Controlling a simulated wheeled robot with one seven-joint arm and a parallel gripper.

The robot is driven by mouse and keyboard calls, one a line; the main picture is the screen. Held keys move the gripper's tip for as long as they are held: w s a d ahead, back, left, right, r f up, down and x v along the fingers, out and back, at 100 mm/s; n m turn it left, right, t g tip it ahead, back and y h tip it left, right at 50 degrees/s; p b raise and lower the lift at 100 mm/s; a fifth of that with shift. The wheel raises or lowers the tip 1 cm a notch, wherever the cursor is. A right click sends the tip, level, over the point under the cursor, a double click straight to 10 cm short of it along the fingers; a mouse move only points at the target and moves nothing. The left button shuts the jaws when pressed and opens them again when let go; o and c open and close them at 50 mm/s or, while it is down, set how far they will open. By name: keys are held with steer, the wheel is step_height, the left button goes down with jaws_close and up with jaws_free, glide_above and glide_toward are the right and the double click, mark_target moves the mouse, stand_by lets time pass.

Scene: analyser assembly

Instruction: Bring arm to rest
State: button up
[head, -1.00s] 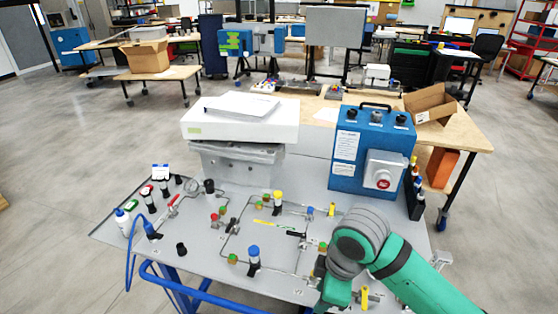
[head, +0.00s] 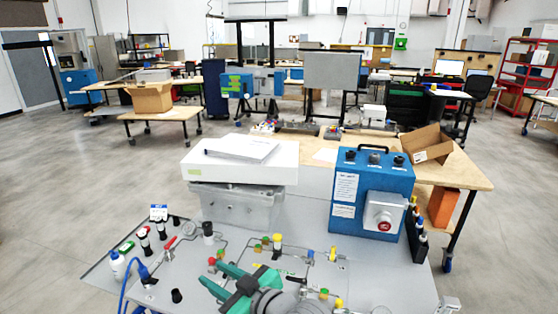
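My gripper (head: 210,273) is at the bottom centre of the head view, above the grey panel (head: 185,292) of the analyser assembly. Its two green fingers point left and stand apart, with nothing visible between them. My arm's grey joint is at the lower edge, and the rest of the arm is cut off or hidden. The gripper and arm cover part of the panel's tubing and fittings.
A white unit (head: 240,161) stands at the back. A white bottle (head: 118,266) and valves with coloured caps are on the panel. Open floor lies left.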

steer(key=s+d+f+m+t+h, duration=0.3)
steer(key=s+f+m+t+h, duration=0.15)
steer(key=s+f+m, duration=0.35)
steer(key=s+d+f+m+t+h, duration=0.3)
steer(key=s+f+m+h, duration=0.3)
steer(key=f, duration=0.4)
steer(key=s+d+f+n, duration=0.1)
steer(key=s+d, duration=0.1)
steer(key=s, duration=0.5)
steer(key=s+d+f+n+g, duration=0.1)
steer(key=s+d+f, duration=0.1)
steer(key=s, duration=0.6)
steer(key=s+d+f+n+h, duration=0.1)
steer(key=s+d, duration=0.3)
steer(key=s, duration=0.3)
steer(key=shift+s+f, duration=0.2)
steer(key=shift+f, duration=0.2)
